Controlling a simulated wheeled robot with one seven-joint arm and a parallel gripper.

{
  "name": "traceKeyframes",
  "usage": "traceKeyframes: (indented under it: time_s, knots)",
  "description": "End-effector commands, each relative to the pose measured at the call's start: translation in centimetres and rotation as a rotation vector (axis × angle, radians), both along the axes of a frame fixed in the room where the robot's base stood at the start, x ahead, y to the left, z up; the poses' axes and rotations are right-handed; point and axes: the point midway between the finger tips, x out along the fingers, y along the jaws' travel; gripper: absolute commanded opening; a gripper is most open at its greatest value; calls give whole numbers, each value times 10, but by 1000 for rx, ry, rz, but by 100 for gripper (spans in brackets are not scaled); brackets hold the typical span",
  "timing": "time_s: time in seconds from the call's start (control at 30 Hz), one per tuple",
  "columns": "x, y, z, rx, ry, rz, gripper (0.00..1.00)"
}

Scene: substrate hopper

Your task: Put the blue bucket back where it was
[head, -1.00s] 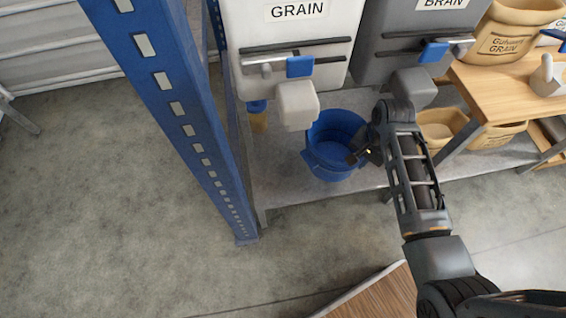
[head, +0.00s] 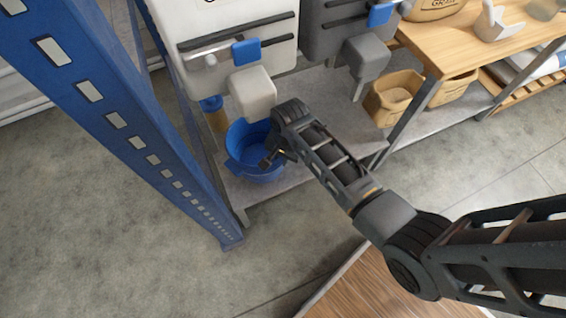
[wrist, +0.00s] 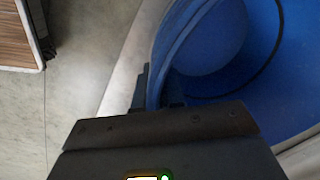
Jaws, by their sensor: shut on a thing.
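The blue bucket (head: 252,163) stands upright on the low grey shelf, below and slightly in front of the white hopper's spout. My gripper (head: 270,160) is at the bucket's right side and is shut on its wall. In the wrist view, the blue bucket (wrist: 225,50) fills the upper right, and its wall runs down between the fingers of my gripper (wrist: 158,98). The inside that shows looks empty. The gripper partly hides the bucket's right side, and whether the base touches the shelf is hard to tell.
The white hopper (head: 222,30) with its spout (head: 252,93) hangs above the bucket. The grey hopper (head: 345,25) is to the right. A blue rack post (head: 130,130) stands at the left.

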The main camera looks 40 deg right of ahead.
Motion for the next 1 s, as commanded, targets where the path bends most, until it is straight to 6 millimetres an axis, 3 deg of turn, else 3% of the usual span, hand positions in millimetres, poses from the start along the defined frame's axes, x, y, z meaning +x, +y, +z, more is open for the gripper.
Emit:
traceKeyframes:
  time_s: [0.23,0.63,0.67,0.9,1.0]
  knots:
    - [0,0,-35,1,1,0,0]
    - [0,0,-39,1,0,1,0]
    - [-1,0,-38,1,1,0,11]
    - [-1,0,-38,0,1,1,34]
    - [-1,0,-38,0,1,1,34]
